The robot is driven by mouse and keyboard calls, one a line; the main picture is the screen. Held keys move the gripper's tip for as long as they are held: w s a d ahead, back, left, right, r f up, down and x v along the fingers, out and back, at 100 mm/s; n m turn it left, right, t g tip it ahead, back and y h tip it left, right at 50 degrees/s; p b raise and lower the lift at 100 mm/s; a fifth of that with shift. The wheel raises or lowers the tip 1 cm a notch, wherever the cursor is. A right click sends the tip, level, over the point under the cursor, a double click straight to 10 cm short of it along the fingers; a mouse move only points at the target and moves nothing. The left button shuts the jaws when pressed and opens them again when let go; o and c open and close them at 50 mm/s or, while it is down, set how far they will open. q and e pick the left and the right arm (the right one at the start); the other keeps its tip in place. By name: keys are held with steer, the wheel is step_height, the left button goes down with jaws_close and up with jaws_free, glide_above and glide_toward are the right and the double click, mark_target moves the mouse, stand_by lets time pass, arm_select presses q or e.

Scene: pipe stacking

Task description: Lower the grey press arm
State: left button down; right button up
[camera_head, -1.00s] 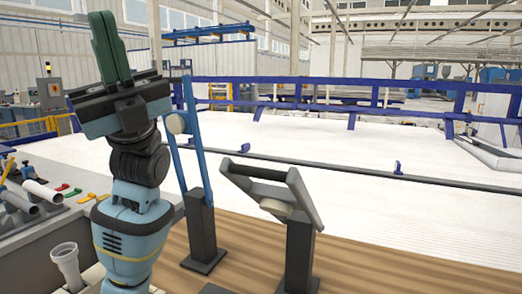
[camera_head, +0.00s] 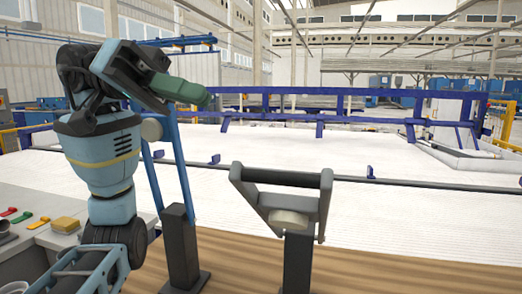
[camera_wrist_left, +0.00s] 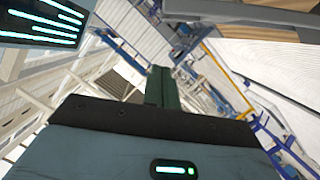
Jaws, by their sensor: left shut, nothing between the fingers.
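The grey press arm (camera_head: 320,204) is a raised, tilted frame with a dark crossbar handle (camera_head: 280,178) and a pale round pad (camera_head: 289,221). It stands on a dark post (camera_head: 298,262) at the centre right of the head view. My left gripper (camera_head: 207,98) has green fingers, shut and empty, pointing right. In the picture it is above and left of the grey arm, apart from it. The shut fingers also show in the left wrist view (camera_wrist_left: 161,88). A grey bar crosses the top of that view; I cannot tell whether it is the press arm. My right gripper is out of view.
A raised blue press arm (camera_head: 172,165) on a dark post (camera_head: 180,248) stands left of the grey one, behind my left arm. A wooden surface (camera_head: 235,262) lies around the posts. Coloured parts lie on a grey bench (camera_head: 45,235) at left.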

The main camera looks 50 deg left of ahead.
arm_select(q)
steer(key=w+d+f, duration=0.2)
steer(key=d+f, duration=0.3)
steer(key=d, duration=0.5)
steer(key=shift+w+f+p, duration=0.15)
steer(key=shift+f+p, duration=0.1)
steer(key=shift+p, duration=0.1)
stand_by(0.3)
